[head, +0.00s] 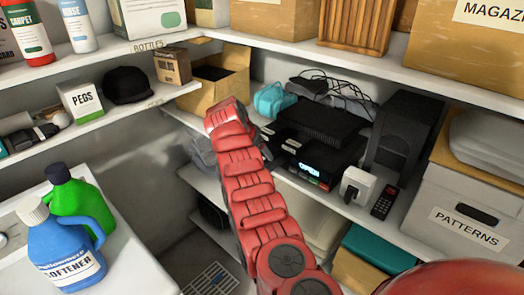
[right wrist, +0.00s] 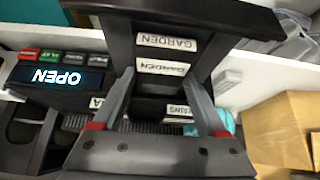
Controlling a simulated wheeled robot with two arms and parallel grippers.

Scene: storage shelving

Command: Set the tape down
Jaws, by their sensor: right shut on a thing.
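A black tape (right wrist: 190,69) with white GARDEN labels, upside down in the right wrist view, sits between the fingers of my right gripper (right wrist: 163,82). The gripper is shut on it. In the head view my red right arm reaches over the middle shelf; its forearm hides most of the gripper and the tape. A black player (head: 313,166) with a lit display stands on that shelf; in the right wrist view its display (right wrist: 67,78) reads OPEN. Whether the tape touches anything below is unclear. My left gripper is out of view.
A black device (head: 328,120) and cables lie behind the player. A white device (head: 356,186), a remote (head: 383,203) and a tall black box (head: 403,135) stand to its right. An open cardboard box (head: 222,85) and a teal item (head: 270,98) are left. Another shelf hangs above.

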